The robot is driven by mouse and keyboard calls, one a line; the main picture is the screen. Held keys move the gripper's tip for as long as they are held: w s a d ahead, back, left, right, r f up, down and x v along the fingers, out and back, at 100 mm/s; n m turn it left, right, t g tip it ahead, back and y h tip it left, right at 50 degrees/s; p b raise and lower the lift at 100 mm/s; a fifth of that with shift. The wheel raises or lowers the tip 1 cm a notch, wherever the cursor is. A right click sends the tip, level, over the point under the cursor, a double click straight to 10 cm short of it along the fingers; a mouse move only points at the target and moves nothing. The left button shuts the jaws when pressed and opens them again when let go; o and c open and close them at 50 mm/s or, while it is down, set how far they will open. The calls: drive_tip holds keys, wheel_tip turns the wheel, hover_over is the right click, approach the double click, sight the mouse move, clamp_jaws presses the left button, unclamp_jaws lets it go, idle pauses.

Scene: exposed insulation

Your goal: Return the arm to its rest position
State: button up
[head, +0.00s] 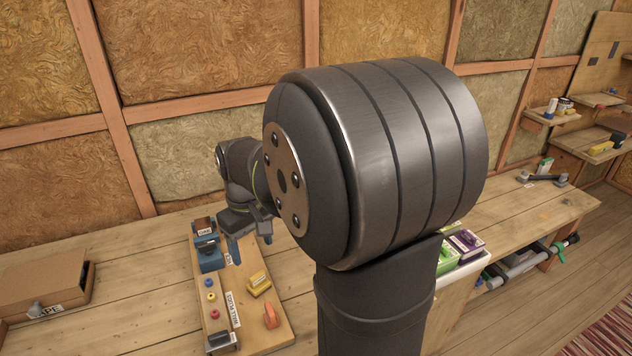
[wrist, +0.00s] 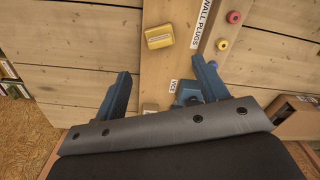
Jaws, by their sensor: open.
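My gripper (head: 250,243) is partly visible in the head view, above the wooden board on the workbench (head: 150,240). Its blue fingers point down towards the bench. In the wrist view my gripper (wrist: 163,66) has its two blue fingers spread apart with nothing between them. The board (wrist: 170,75) runs below them, with a yellow block (wrist: 159,36) beyond the fingertips. A large dark joint of my arm fills the middle of the head view and hides part of the bench.
On the board stand a blue vise (head: 209,256), a yellow block (head: 259,284) and an orange piece (head: 271,316). A brown box (head: 45,282) lies to the left. Green and purple boxes (head: 464,243) are partly hidden at right. Bare bench lies between box and board.

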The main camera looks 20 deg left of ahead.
sight(257, 274)
wheel_tip(257, 274, down, 11)
drive_tip(key=shift+a+f, duration=0.1)
drive_tip(key=shift+r, duration=1.8)
drive_tip(key=shift+f, duration=0.1)
